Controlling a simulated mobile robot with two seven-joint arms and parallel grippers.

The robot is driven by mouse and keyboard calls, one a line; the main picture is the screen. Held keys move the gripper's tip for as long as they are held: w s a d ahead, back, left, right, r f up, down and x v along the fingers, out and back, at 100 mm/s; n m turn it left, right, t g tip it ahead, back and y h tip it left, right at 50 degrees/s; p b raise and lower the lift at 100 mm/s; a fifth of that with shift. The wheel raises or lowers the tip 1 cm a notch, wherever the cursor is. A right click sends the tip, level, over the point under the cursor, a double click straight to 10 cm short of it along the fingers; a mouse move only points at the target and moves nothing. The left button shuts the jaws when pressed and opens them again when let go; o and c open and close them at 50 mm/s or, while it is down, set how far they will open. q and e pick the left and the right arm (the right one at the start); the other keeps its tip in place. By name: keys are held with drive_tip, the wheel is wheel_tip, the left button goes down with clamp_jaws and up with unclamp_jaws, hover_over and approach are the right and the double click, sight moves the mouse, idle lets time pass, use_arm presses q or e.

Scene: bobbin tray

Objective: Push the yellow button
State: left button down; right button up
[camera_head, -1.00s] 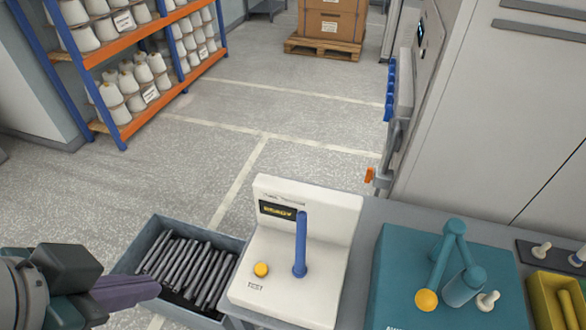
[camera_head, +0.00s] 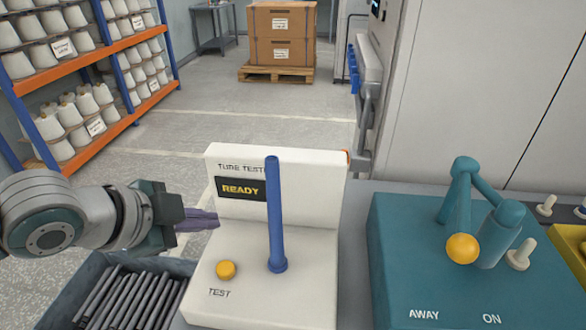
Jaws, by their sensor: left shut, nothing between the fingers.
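The yellow button (camera_head: 226,270) sits on the base of the white tube tester (camera_head: 320,262), above the printed word TEST. The tester's dark display (camera_head: 241,188) reads READY. A blue tube (camera_head: 274,215) stands upright on the tester, to the right of the button. My left gripper (camera_head: 214,220) comes in from the left at the tester's left side, its purple fingers shut and empty. In the picture it is above the button and apart from it. My right gripper is not in view.
A grey bin (camera_head: 62,291) of dark rods stands at the lower left, under my left arm. A teal device (camera_head: 395,270) with a yellow ball-ended lever (camera_head: 462,248) and the words AWAY and ON is on the right. Shelves of white cones (camera_head: 95,128) stand behind left.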

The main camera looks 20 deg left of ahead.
sight(219, 271)
use_arm(q)
wheel_tip(219, 271, down, 8)
drive_tip(key=b, duration=0.8)
drive_tip(key=shift+f, duration=0.4)
idle(1.6)
drive_tip(key=shift+f+b, duration=0.4)
drive_tip(key=shift+b, duration=0.05)
drive_tip(key=shift+f+b, duration=0.4)
drive_tip(key=shift+f, duration=0.15)
idle(0.5)
drive_tip(key=shift+s+r, duration=0.1)
drive_tip(key=shift+r+p, duration=0.9)
drive_tip(key=shift+p, duration=0.2)
